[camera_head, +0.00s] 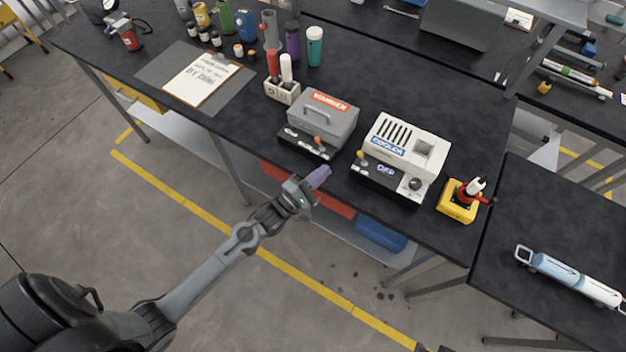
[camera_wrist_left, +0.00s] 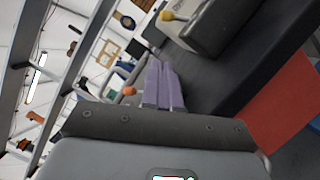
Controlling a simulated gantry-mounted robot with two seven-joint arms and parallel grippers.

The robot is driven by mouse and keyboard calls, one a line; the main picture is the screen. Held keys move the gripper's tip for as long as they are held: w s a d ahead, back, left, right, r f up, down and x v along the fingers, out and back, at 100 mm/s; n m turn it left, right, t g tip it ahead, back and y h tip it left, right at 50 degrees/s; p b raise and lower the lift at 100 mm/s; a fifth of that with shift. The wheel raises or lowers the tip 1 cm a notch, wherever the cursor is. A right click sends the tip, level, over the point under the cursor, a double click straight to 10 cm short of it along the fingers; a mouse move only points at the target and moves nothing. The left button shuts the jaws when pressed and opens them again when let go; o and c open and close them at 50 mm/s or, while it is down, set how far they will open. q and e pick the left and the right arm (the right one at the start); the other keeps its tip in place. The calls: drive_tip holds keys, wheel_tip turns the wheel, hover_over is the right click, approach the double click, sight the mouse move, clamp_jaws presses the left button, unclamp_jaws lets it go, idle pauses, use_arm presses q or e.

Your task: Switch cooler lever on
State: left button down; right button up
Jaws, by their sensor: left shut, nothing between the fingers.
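The cooler (camera_head: 403,148) is a white box with black slots and a blue "COOLER" label, on the dark bench. Its black front panel reads "OFF". Its lever (camera_head: 361,155) has a small yellow-orange knob at the left of that panel. My left gripper (camera_head: 319,177) has purple fingers and is shut and empty, just off the bench's front edge, below and left of the cooler. In the left wrist view the shut fingers (camera_wrist_left: 162,84) point toward the bench, and a yellow knob (camera_wrist_left: 167,16) shows at the top. My right gripper is not in view.
A grey warmer (camera_head: 318,118) with its own orange-knobbed lever stands left of the cooler, close to my gripper. A yellow box with a red switch (camera_head: 460,200) is to the right. Red and blue bins sit under the bench.

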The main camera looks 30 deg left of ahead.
sight(362, 158)
use_arm(q)
drive_tip(key=x, duration=0.5)
drive_tip(key=shift+w+d+r, duration=0.2)
drive_tip(key=shift+d+r, duration=0.05)
drive_tip(key=shift+d, duration=0.15)
drive_tip(key=shift+w+d+r, duration=0.25)
drive_tip(key=shift+d, duration=0.2)
drive_tip(key=shift+w+d+r, duration=0.25)
drive_tip(key=shift+w+d, duration=0.15)
drive_tip(key=shift+d, duration=0.3)
drive_tip(key=shift+p, duration=0.3)
